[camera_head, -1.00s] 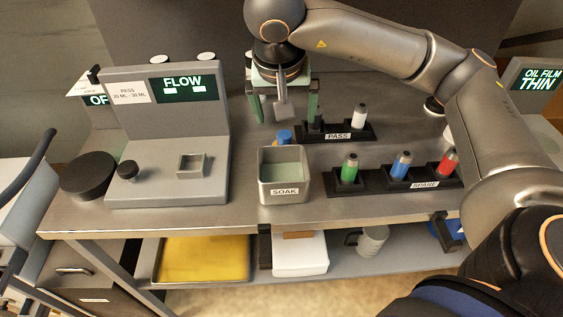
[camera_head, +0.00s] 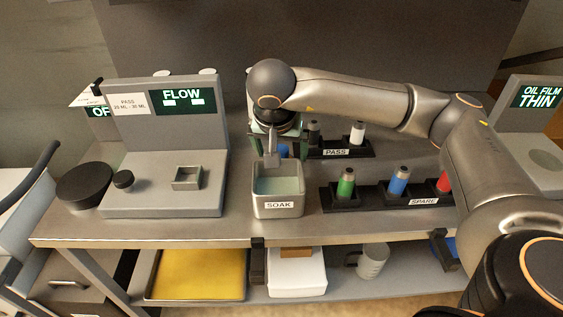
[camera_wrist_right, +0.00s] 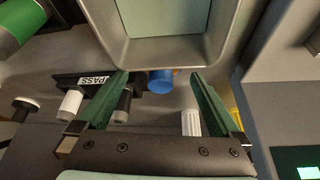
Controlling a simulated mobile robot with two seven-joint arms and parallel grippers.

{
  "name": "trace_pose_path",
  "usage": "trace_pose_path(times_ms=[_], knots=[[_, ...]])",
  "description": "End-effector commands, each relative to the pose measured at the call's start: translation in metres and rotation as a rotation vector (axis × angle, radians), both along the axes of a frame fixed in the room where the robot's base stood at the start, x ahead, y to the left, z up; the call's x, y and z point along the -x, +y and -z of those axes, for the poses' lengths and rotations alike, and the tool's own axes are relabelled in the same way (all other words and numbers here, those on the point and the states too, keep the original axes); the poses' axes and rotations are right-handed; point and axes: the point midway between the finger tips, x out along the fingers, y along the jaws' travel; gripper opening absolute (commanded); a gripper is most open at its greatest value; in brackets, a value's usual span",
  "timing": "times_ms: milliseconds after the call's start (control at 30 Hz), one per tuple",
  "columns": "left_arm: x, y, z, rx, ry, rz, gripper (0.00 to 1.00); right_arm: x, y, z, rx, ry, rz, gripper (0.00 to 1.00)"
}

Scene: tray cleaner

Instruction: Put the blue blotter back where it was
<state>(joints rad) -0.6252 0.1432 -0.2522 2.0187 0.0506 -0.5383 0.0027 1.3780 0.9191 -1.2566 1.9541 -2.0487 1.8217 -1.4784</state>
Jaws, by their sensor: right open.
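A blue cylinder-like piece (camera_head: 283,151) is behind the SOAK bin (camera_head: 278,209), partly hidden by my right gripper (camera_head: 276,158). In the right wrist view this blue piece (camera_wrist_right: 160,81) lies beyond the open fingers of the gripper (camera_wrist_right: 160,77), in the gap between them, next to the bin wall; I cannot tell if they touch it. A second blue piece with a grey top (camera_head: 398,181) stands in the SPARE rack (camera_head: 425,202), between a green and a red one. I cannot tell which is the blotter. My left gripper is out of view.
The PASS rack (camera_head: 337,153) holds a dark and a white-topped piece, right of the gripper. The FLOW station (camera_head: 165,200) stands left of the bin. The OIL FILM panel (camera_head: 538,96) is at the right. The bench front between station and bin is clear.

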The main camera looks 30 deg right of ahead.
Motion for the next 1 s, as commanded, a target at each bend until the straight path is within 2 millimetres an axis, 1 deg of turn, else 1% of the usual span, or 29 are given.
trace_pose_path(times_ms=[33,100,200,300,500,1000], knots=[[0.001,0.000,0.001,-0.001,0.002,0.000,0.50,-0.003,-0.003,0.009,0.000,0.005,0.003,1.00],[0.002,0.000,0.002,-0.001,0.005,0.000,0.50,-0.008,-0.006,0.018,0.000,0.004,0.003,1.00],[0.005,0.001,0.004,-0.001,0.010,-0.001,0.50,-0.011,-0.008,0.028,-0.001,0.003,0.001,1.00],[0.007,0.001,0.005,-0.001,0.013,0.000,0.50,-0.012,-0.010,0.032,0.000,0.001,0.000,1.00],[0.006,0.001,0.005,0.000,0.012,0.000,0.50,-0.012,-0.010,0.032,0.000,0.001,-0.001,1.00],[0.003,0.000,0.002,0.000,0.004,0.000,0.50,-0.012,-0.010,0.031,0.000,0.001,-0.001,0.44]])
